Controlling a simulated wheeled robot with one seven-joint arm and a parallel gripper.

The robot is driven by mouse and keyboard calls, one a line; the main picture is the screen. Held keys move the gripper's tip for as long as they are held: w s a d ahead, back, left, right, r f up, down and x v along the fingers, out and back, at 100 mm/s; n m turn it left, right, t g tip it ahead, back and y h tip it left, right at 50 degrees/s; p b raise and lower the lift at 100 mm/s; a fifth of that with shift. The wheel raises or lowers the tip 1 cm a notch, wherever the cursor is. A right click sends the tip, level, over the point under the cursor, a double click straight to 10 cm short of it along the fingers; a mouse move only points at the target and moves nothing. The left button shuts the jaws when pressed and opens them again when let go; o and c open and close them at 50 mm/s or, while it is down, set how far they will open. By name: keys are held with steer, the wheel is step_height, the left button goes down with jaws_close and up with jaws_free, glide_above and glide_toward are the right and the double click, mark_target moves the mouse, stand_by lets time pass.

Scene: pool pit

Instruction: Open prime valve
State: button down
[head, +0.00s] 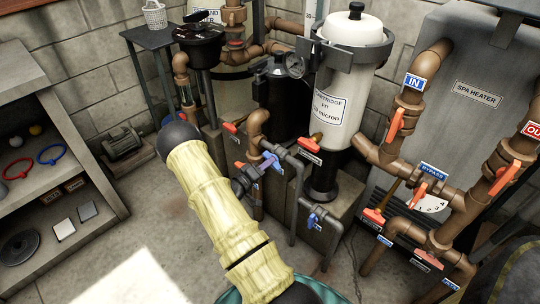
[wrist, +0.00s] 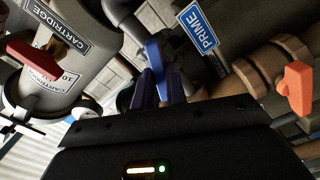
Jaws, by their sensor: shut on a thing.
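The prime valve's blue handle (wrist: 154,54) stands upright in the upper middle of the wrist view, beside a blue PRIME label (wrist: 197,29). In the head view my gripper (head: 262,170) is at the grey pipework, left of the cartridge filter. The handle and fingers are small there and hard to tell apart. The valve body is mostly hidden.
The white cartridge filter (head: 345,85) stands close on the right of my gripper. Red-handled valves (head: 310,145) and brown pipes surround it. Another blue-handled valve (head: 315,217) sits lower on a grey pipe. Shelves (head: 60,140) stand at left; the floor between is clear.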

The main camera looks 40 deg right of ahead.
steer(key=n+p, duration=0.2)
steer(key=n, duration=0.4)
steer(key=c, duration=1.3)
jaws_free()
steer(key=shift+a+p, duration=0.1)
steer(key=shift+p, duration=0.2)
steer(key=shift+s+a+p, duration=0.15)
steer(key=shift+a+p, duration=0.1)
steer(key=shift+a, duration=1.45)
steer(key=shift+s+a+p, duration=0.1)
steer(key=shift+a+p, duration=0.15)
steer(key=shift+a, duration=1.45)
